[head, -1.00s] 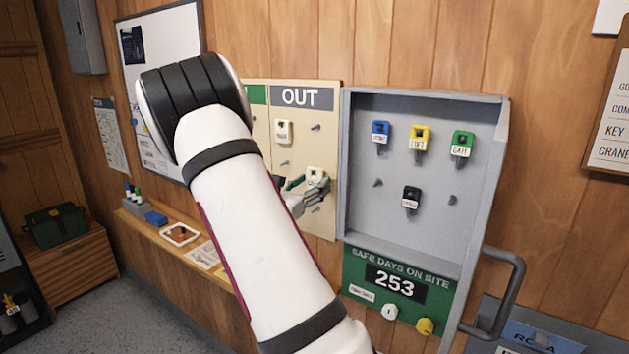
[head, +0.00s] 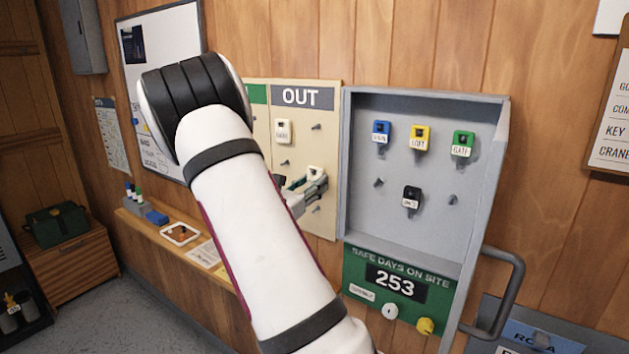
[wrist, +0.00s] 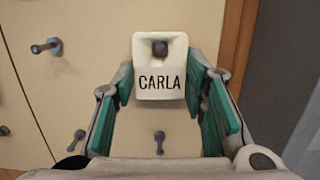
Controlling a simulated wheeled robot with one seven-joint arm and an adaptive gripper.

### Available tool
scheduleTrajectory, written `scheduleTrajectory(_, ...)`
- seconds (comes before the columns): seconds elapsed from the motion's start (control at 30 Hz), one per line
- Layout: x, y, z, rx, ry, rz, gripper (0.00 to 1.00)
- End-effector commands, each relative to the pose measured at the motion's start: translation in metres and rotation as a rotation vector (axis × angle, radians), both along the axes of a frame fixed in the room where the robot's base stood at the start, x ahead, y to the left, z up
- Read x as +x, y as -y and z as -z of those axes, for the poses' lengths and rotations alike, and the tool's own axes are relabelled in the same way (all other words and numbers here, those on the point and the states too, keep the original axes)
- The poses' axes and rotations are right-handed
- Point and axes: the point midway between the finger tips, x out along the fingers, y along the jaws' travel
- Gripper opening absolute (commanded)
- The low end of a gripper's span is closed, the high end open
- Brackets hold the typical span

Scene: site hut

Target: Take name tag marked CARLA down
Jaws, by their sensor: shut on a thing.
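The white name tag marked CARLA (wrist: 160,82) hangs on a peg of the cream board, under the OUT heading. The dark peg end shows through the hole near its top. My gripper (wrist: 160,90) has its teal pads closed against the tag's left and right sides in the wrist view. In the head view the tag (head: 315,172) is partly covered by my gripper (head: 314,185), and its lettering cannot be read there.
Another white tag (head: 283,131) hangs up and left on the OUT board (head: 327,110). Bare pegs stick out around the held tag. A grey open key cabinet (head: 346,150) with several coloured key tags stands close on the right. A ledge (head: 140,212) runs below left.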

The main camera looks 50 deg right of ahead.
Motion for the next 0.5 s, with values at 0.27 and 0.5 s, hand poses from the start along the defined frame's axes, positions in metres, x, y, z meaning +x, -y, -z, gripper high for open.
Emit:
scheduleTrajectory(0.27,-0.0003,0.0,-0.0037,0.0,0.0,0.0,0.19)
scheduleTrajectory(0.5,-0.0002,0.0,-0.0057,0.0,0.0,0.0,0.19)
